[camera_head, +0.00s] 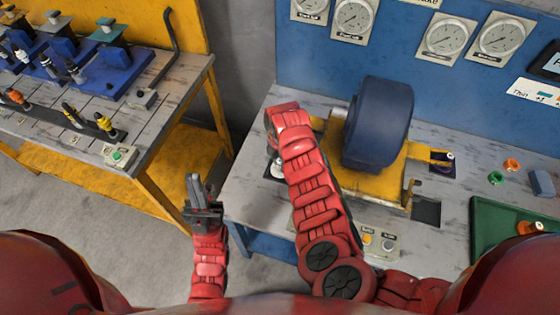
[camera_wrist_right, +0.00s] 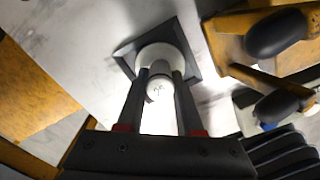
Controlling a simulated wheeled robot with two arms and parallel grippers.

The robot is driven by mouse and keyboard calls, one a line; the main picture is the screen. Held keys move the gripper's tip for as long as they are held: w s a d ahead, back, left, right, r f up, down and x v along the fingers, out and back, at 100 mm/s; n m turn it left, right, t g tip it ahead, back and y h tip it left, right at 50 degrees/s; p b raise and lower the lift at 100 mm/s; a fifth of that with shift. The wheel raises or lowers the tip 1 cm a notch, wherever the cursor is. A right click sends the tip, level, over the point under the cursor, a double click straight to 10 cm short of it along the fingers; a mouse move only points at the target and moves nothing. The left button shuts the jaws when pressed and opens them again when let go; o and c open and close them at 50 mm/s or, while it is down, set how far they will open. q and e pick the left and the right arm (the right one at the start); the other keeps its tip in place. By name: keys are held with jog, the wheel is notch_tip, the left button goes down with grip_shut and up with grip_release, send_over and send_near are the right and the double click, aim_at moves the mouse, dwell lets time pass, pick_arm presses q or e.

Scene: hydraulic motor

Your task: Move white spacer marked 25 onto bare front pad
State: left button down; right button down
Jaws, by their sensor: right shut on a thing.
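The white spacer (camera_wrist_right: 160,56) is round with a narrower knob that carries a faint mark I cannot read. It sits over a dark square pad (camera_wrist_right: 124,52) in the right wrist view; whether it touches the pad I cannot tell. My right gripper (camera_wrist_right: 160,85) is shut on its knob. In the head view only a little of the spacer (camera_head: 276,170) shows beside my right arm, left of the motor. A bare dark square pad (camera_head: 427,212) lies at the motor's front right. My left gripper (camera_head: 203,195) hangs empty over the gap between tables; its opening is unclear.
The blue motor (camera_head: 378,122) stands on a yellow base (camera_head: 370,185) near the spacer. A button box (camera_head: 378,243) sits at the table's front. A green tray (camera_head: 490,222) and small coloured rings (camera_head: 512,165) are at right. Another workbench (camera_head: 150,120) stands left.

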jog(key=shift+f, duration=0.1)
jog(key=c, duration=0.6)
grip_release()
jog(key=shift+o, duration=0.2)
jog(key=shift+r, duration=0.3)
jog(key=shift+w+r, duration=0.1)
notch_tip(320, 180, up, 5)
jog(key=shift+b, duration=0.7)
notch_tip(320, 180, up, 5)
jog(key=shift+r+p, duration=0.2)
jog(key=shift+p, duration=0.4)
jog(key=shift+r, duration=0.6)
